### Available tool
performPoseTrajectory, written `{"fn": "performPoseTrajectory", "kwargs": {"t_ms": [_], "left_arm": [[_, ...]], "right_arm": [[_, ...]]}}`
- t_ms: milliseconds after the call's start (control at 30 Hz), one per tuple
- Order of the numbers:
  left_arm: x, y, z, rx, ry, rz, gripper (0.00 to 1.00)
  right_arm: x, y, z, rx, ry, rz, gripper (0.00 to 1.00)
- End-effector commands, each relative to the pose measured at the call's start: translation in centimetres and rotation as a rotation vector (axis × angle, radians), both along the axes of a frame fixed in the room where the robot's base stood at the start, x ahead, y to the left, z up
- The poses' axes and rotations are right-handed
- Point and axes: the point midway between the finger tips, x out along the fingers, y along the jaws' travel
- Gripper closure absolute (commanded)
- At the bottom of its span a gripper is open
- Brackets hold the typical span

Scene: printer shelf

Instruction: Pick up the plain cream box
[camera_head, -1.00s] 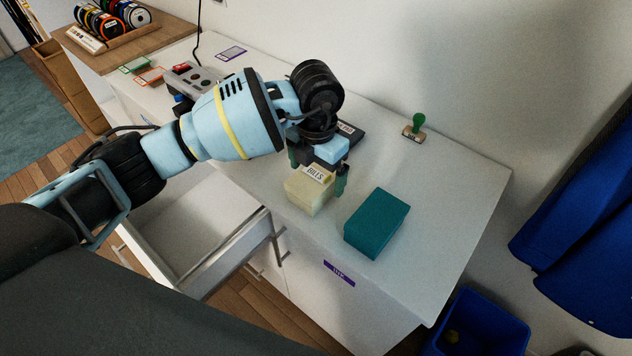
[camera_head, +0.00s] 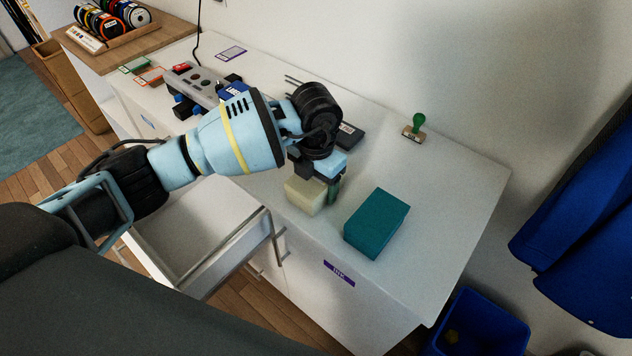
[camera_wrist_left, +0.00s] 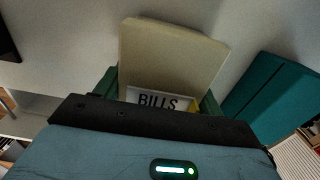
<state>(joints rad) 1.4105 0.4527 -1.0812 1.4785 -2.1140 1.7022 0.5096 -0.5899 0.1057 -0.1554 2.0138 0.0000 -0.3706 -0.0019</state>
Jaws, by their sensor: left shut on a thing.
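The cream box (camera_head: 304,195) stands on the white counter beside the open drawer. It also shows in the left wrist view (camera_wrist_left: 170,52). My left gripper (camera_head: 318,184) is over it from above, shut on it, with one green finger on each side in the left wrist view (camera_wrist_left: 158,92). A white label reading BILLS (camera_wrist_left: 158,100) shows between the fingers; I cannot tell whether it is fixed to the box. The box appears to rest on the counter. My right gripper is not in view.
A teal box (camera_head: 376,223) stands close to the right of the cream box. A dark labelled item (camera_head: 348,135) and a green-handled stamp (camera_head: 416,126) lie behind. An open drawer (camera_head: 208,235) juts out in front. A blue bin (camera_head: 480,325) stands at lower right.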

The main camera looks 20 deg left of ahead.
Motion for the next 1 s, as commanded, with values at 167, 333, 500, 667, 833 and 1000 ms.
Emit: {"fn": "performPoseTrajectory", "kwargs": {"t_ms": [167,333,500,667,833,1000], "left_arm": [[0.0,0.0,0.1,0.0,-0.001,0.0,0.55],[0.1,0.0,0.9,0.0,-0.003,0.0,0.55],[0.1,0.0,2.6,-0.001,-0.003,-0.001,0.55],[-0.6,0.2,3.6,0.0,0.0,0.0,0.55],[-2.5,0.6,3.8,0.0,0.0,-0.002,0.55],[-5.6,1.2,4.0,0.001,0.0,-0.003,0.55]], "right_arm": [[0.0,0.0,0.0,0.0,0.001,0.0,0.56],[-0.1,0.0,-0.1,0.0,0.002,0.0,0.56],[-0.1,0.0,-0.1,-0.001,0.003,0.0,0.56],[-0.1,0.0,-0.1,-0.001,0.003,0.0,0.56],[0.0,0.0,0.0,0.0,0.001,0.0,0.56],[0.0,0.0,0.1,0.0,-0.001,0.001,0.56]]}}
